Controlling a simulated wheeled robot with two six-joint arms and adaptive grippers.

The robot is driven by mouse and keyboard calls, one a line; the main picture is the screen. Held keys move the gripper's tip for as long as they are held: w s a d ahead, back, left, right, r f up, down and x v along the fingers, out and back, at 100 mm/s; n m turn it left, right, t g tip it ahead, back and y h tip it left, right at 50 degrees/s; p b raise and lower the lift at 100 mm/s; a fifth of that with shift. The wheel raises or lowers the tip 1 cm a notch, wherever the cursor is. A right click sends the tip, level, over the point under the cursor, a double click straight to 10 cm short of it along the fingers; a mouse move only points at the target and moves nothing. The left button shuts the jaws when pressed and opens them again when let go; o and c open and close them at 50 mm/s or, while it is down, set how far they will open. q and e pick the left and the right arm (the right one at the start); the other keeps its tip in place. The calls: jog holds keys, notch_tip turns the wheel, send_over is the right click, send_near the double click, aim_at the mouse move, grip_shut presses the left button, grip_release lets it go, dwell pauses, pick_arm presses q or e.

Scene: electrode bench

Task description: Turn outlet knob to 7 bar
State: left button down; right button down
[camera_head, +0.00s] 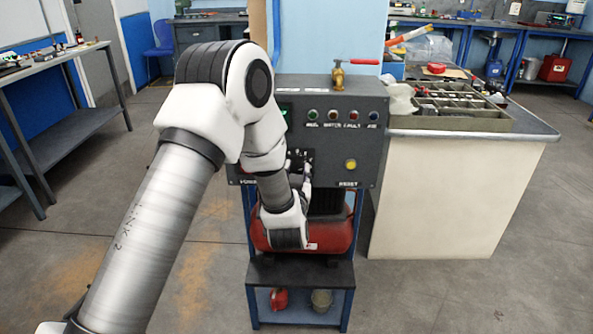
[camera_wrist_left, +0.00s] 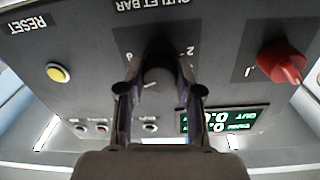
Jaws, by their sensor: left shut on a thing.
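The dark outlet knob (camera_wrist_left: 157,76) sits on the grey control panel (camera_head: 335,105), under the "OUTLET BAR" lettering in the upside-down left wrist view. A pale pointer line shows on it, but I cannot tell which number it meets. My left gripper (camera_wrist_left: 157,68) is shut on this knob, one finger on each side. In the head view my left arm hides the knob, and the gripper (camera_head: 304,168) shows only partly at the panel face. A green display (camera_wrist_left: 211,118) on the panel reads about 0.0 after "OUT". My right gripper is not in view.
A red knob (camera_wrist_left: 283,62) and a yellow reset button (camera_wrist_left: 58,72) flank the outlet knob. A brass valve with a red handle (camera_head: 340,75) stands on the panel top. A red tank (camera_head: 338,235) sits below. A bench with a parts tray (camera_head: 470,122) stands right.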

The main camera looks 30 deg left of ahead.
pick_arm(q)
jog(key=c, duration=0.8)
grip_release()
jog(key=shift+o, duration=0.2)
jog(key=v, duration=1.2)
